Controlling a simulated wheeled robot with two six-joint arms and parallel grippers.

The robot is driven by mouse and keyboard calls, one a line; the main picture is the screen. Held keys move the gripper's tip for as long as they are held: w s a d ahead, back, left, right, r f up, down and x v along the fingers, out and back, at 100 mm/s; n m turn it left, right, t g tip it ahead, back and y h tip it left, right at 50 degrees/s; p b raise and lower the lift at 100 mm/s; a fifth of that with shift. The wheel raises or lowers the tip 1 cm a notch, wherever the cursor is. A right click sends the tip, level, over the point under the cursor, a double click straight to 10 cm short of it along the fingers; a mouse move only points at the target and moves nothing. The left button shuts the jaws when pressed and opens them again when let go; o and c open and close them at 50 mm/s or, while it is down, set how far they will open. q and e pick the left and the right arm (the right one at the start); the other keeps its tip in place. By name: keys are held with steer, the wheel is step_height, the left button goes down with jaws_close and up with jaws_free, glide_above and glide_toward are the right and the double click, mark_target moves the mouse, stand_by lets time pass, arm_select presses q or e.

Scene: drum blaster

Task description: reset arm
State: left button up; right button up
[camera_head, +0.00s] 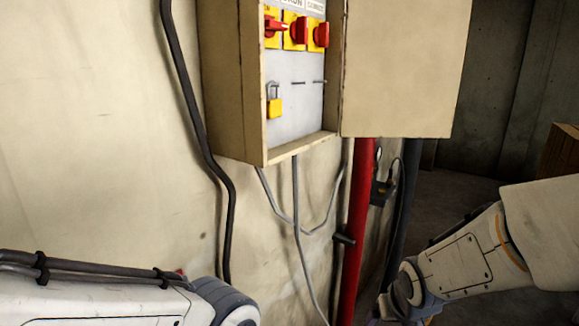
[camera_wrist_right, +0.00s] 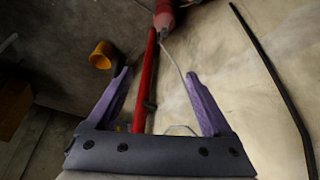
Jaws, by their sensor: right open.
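My right gripper (camera_wrist_right: 158,72) is open, with its two purple fingers spread and nothing seen between their tips. A red pipe and a thin grey cable show behind the fingers; I cannot tell the distance. My left arm crosses the bottom left corner of the head view. Its gripper is out of the frame.
An open wall box (camera_head: 265,146) holds red rotary switches (camera_head: 298,31) on yellow plates. A yellow padlock (camera_head: 274,107) hangs inside it. The red pipe (camera_head: 357,230) and a black cable (camera_head: 191,100) run down the wall. A yellow-orange cup-like object (camera_wrist_right: 102,56) shows in the wrist view.

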steer(key=s+a+f+n+g+b, duration=0.2)
steer(key=s+a+f+n+b, duration=0.1)
steer(key=s+a, duration=0.4)
steer(key=s+a+f+n+g+y+b, duration=0.1)
steer(key=s+a+f+n+g+b, duration=0.2)
steer(key=s, duration=0.9)
steer(key=shift+s+a+f+n+b, duration=0.15)
steer(key=shift+a+f+n+b, duration=0.45)
steer(key=shift+a+b, duration=1.55)
steer(key=shift+a+r+p, duration=0.25)
steer(key=shift+a+p, duration=0.05)
steer(key=shift+p, duration=0.05)
